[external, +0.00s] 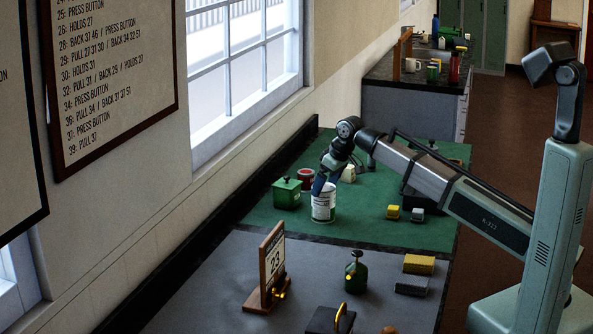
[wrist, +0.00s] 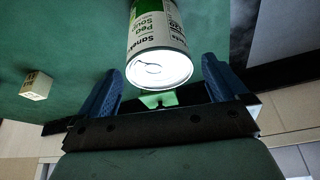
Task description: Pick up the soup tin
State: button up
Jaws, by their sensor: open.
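The soup tin (external: 323,206) stands upright on the green mat, a white tin with a green and white label. In the wrist view the tin (wrist: 160,45) shows its "Pea Soup" label and bright metal lid. My gripper (external: 320,185) is at the tin's top in the external view, pointing down. In the wrist view my gripper (wrist: 163,82) is open, its two blue fingers apart, with the tin's lid end between and just ahead of them. I cannot tell whether a finger touches the tin.
A cream block (external: 348,174) is behind.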

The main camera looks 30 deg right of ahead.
aim_at(323, 203)
jog(key=shift+x, duration=2.2)
jog(key=shift+c, duration=0.4)
jog(key=c, duration=1.2)
